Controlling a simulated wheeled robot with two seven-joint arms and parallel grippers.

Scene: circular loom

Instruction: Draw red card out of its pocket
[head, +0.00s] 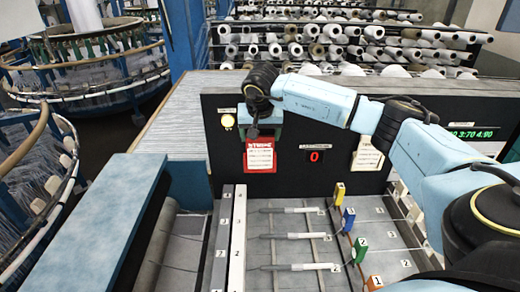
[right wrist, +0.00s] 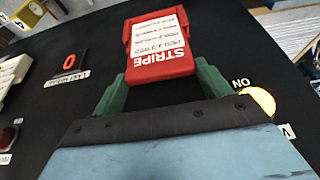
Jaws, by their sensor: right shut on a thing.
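The red card (head: 260,157), with a white printed sheet and the word STRIPE, is upright at the front of the black panel. It also shows in the right wrist view (right wrist: 158,45), upside down. My right gripper (head: 263,134) is at the card's upper part, its green fingers at the two side edges. In the right wrist view the gripper (right wrist: 160,82) is shut on the card. I cannot tell the pocket apart from the card, nor how deep the card sits in it. My left gripper is not in view.
The black panel (head: 215,165) carries a lit yellow button (head: 228,121), a red 0 display (head: 315,156) and a white sheet (head: 367,157). Below lie rods with numbered coloured tags (head: 348,220). A blue beam (head: 95,215) is at left, and yarn spools (head: 300,50) stand behind.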

